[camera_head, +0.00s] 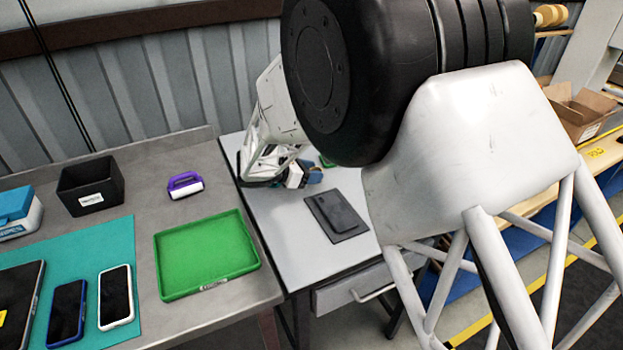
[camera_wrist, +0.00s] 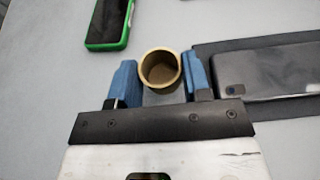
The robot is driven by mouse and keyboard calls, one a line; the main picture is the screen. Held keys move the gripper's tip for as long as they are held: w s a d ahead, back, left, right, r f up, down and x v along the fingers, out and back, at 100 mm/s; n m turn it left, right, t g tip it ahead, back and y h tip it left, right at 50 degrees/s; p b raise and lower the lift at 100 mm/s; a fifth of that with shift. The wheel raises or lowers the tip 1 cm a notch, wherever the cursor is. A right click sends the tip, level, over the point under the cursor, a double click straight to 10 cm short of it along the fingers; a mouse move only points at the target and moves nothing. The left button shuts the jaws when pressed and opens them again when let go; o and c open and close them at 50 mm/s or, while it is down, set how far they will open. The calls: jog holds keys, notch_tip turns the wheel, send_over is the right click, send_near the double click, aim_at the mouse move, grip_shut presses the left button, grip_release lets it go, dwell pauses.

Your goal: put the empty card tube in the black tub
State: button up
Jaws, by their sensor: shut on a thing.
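The card tube (camera_wrist: 146,72) is a short tan-brown ring with an open, hollow top. In the wrist view it stands upright between the two blue fingertips of my gripper (camera_wrist: 160,80), which is shut on it. In the head view my gripper (camera_head: 307,178) is low over the light grey table, and I cannot make out the tube there. The black tub (camera_head: 88,187) is an open square box with a white label. It stands at the back of the left bench, well to the left of my gripper.
A green tray (camera_head: 203,291), a purple-handled brush (camera_head: 185,186) and a teal mat (camera_head: 120,258) with phones lie on the left bench. A dark phone on a dark pad (camera_head: 347,236) lies near my gripper. A green-edged phone (camera_wrist: 108,22) is beyond the tube.

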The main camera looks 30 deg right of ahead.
jog(key=shift+f, duration=1.25)
jog(key=o, duration=0.9)
jog(key=shift+f, duration=0.1)
jog(key=shift+a+r, duration=0.4)
jog(key=shift+a, duration=0.15)
jog(key=shift+v, duration=5.45)
